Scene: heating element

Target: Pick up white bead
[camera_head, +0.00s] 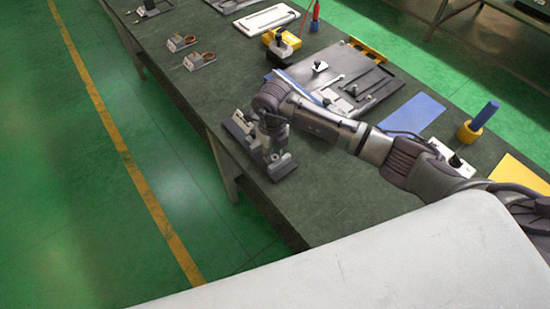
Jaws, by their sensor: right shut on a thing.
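My right gripper (274,158) reaches in from the right and points down close over the dark green bench top, near its left edge. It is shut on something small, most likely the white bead. The bead itself cannot be made out; the fingers and the small scale hide it. A dark fixture block with small pale parts (241,122) stands just behind and left of the gripper, and a grey block (281,168) lies right at the fingertips. My left gripper is not in view.
Behind my right arm lies a grey tool tray (375,82) with metal parts. A blue sheet (413,113), a yellow holder with a blue cylinder (470,131) and small metal stands (199,60) are on the bench (330,195). The bench front is clear.

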